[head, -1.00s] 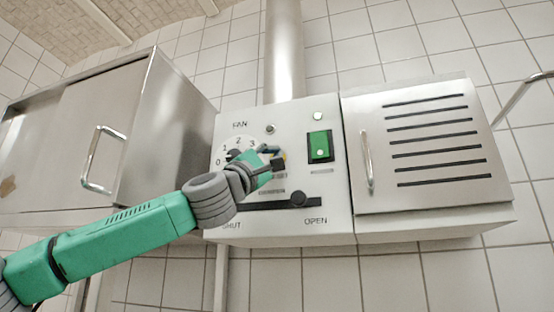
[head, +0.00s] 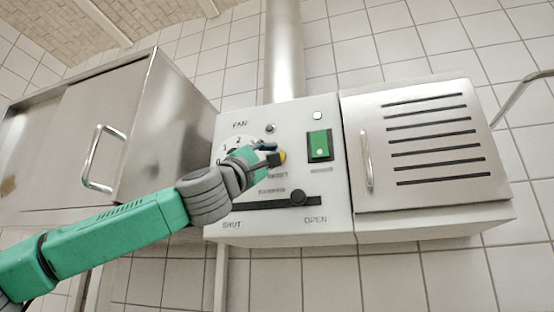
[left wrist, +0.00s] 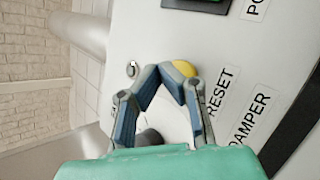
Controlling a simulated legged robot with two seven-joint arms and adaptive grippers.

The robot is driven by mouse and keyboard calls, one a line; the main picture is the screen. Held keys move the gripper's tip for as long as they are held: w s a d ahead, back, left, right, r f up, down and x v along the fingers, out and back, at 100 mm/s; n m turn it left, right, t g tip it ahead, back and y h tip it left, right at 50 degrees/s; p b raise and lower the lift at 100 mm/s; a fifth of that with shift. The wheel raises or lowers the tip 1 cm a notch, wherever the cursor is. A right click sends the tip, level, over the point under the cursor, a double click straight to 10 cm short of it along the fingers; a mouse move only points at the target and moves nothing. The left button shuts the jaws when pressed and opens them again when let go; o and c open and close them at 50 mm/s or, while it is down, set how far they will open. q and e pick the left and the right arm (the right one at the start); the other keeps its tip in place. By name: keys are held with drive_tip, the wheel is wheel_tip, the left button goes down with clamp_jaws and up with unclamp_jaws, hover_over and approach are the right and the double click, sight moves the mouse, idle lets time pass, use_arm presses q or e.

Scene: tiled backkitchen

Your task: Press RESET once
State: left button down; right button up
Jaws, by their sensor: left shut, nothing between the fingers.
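The RESET button is a yellow dome (head: 283,156) on the white control panel (head: 335,200), above the RESET label (head: 278,175). In the left wrist view the yellow button (left wrist: 185,67) shows just beyond the fingertips, partly covered by one of them. My left gripper (head: 270,155) is shut and empty, its tips at the button's left edge in the head view. In the left wrist view its fingers (left wrist: 164,74) meet at the tips. I cannot tell whether they touch the button. My right gripper is not in view.
A green rocker switch (head: 319,145) sits right of the button. The FAN dial (head: 228,147) is left, partly behind my gripper. The DAMPER slider knob (head: 298,198) is below, near OPEN. A louvred door (head: 430,185) and a steel cabinet (head: 165,130) flank the panel.

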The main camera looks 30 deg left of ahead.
use_arm(q)
drive_tip(key=s, duration=0.2)
drive_tip(key=s+d+b, duration=0.1)
drive_tip(key=s, duration=0.2)
drive_tip(key=shift+d, duration=0.15)
drive_tip(key=shift+w, duration=0.1)
idle(0.8)
